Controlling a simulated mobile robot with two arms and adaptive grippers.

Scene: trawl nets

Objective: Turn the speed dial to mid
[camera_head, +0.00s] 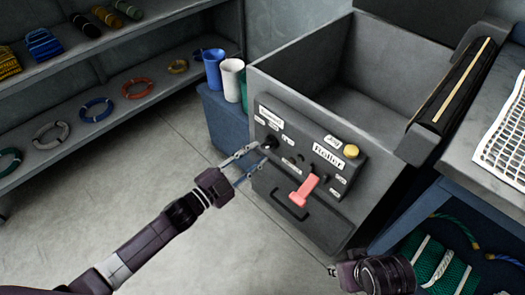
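The grey machine's front panel (290,158) carries a black knob (271,142) on its left side, below a white label too small to read surely. This knob looks like the speed dial; which mark it points to cannot be made out. My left gripper (258,157) is open in front of the panel's left edge. Its upper fingertip is close to the knob; whether they touch cannot be told. The lower finger is below the knob. My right gripper (334,271) is low in the view, in front of the machine and away from the knob; its fingers barely show.
A red lever (304,191) sticks out from the panel, with a yellow button (351,151) to its right. A black handle (289,206) is below. Blue and white cups (232,80) stand left of the machine. Shelves (120,70) are at left, a table (488,175) at right.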

